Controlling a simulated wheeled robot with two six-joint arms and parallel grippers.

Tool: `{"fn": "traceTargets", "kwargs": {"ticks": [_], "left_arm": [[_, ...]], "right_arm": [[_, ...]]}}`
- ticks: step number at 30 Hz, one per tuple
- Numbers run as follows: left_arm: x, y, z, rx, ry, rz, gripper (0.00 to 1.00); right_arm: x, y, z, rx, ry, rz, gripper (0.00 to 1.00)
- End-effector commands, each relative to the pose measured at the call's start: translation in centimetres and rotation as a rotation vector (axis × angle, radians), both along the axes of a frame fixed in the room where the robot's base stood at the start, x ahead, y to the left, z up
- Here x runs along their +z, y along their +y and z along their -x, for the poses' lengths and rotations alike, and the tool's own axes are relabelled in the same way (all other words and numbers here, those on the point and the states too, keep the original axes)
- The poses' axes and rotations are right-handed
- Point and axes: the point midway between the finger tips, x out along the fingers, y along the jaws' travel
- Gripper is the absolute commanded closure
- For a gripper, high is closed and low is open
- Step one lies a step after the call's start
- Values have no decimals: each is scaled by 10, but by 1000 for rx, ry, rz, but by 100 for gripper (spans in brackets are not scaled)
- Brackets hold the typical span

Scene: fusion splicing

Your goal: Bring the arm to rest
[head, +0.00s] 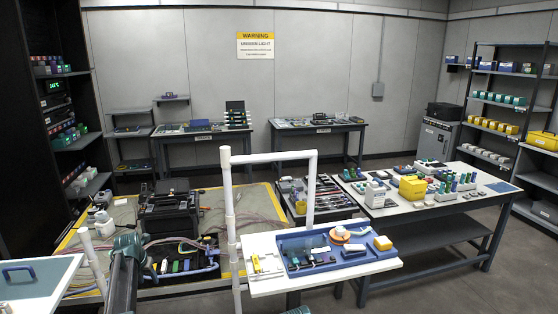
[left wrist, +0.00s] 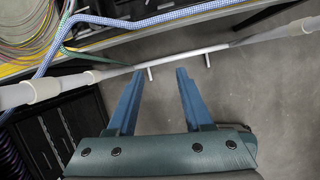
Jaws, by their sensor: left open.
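My left gripper (left wrist: 160,73) shows in the left wrist view with its two blue fingers spread apart and nothing between them. Grey floor and a white pipe (left wrist: 180,59) lie beyond the fingertips. In the head view my left arm rises at the lower left with a teal-green part (head: 128,246) at its top, and the fingers cannot be made out there. It stands in front of the yellow-edged bench. My right gripper is in neither view.
A white pipe frame (head: 229,205) stands beside a small white table (head: 340,275) with a blue tray (head: 325,267). Cables and a black case (head: 168,215) are on the bench. A larger table (head: 420,211) with several coloured items stands right. Floor is clear at lower right.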

Motion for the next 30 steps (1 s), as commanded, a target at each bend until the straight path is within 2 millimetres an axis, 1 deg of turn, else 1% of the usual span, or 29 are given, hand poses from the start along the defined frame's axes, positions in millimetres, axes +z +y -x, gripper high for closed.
{"fn": "traceTargets", "kwargs": {"ticks": [5, 6, 8, 11, 14, 17, 18, 20, 21, 23, 24, 26, 27, 29, 30], "left_arm": [[-1, -28, 9, -142, 28, -40, 49], [-2, -38, 11, -190, 37, -54, 49], [-3, -51, 15, -262, 49, -73, 49], [-4, -77, 24, -407, 75, -111, 49], [-5, -109, 36, -585, 103, -156, 49], [-7, -148, 55, -818, 138, -214, 49], [-8, -166, 65, -935, 153, -241, 49], [-9, -194, 82, -1123, 176, -284, 49], [-10, -212, 94, -1252, 192, -311, 49], [-11, -237, 112, -1444, 212, -352, 49], [-12, -253, 125, -1574, 223, -377, 49], [-12, -275, 144, -1768, 237, -413, 49], [-13, -289, 158, -1897, 246, -437, 49], [-13, -309, 179, -2093, 256, -468, 49], [-14, -321, 193, -2223, 260, -488, 49]], "right_arm": [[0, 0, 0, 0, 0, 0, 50], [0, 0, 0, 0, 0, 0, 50], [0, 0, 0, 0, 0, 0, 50], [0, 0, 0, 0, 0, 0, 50], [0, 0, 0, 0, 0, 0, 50], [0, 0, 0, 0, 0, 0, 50], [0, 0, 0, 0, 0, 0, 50], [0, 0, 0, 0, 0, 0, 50], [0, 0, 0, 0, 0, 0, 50], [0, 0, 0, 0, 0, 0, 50], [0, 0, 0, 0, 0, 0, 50], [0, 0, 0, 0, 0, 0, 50], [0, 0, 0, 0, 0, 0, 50], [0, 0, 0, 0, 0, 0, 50], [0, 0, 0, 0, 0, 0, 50]]}}
